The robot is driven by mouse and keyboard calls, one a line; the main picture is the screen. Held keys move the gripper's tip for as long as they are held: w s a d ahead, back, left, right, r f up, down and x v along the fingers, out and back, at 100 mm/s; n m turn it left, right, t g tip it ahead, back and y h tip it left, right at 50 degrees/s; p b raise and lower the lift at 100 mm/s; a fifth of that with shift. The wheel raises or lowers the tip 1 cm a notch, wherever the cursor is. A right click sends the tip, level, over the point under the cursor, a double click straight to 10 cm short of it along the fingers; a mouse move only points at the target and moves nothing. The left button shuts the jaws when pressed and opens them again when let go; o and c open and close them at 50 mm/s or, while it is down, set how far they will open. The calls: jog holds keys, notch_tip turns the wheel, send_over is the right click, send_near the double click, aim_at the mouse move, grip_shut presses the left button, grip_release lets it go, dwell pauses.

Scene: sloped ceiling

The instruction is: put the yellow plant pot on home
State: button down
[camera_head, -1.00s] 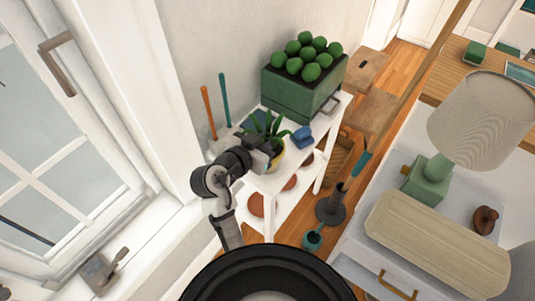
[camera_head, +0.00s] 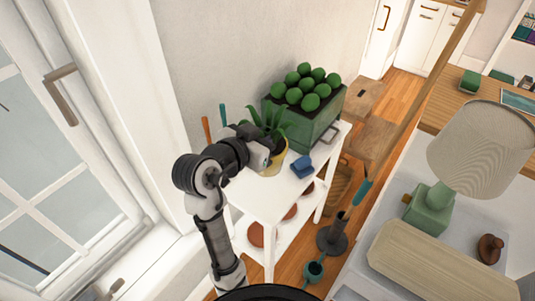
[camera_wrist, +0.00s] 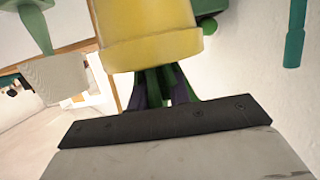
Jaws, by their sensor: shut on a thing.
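The yellow plant pot (camera_head: 274,165), with a spiky green plant in it, shows in the head view over the left part of a white shelf unit's top (camera_head: 262,198). My gripper (camera_head: 263,158) is at the left side of the pot and shut on it. The pot (camera_wrist: 150,38) fills the upper middle of the wrist view, upside down there, with leaves hanging below. The pot appears to be held above the shelf top. The fingertips are hidden. I cannot tell which thing or place is home.
A green box (camera_head: 300,120) of round green plants stands behind the pot. A blue object (camera_head: 302,167) lies to its right. Tool handles (camera_head: 222,113) lean at the wall behind my arm. A window (camera_head: 60,170) is left; a lamp (camera_head: 480,150) stands on the right surface.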

notch_tip(320, 180, up, 8)
dwell(0.4)
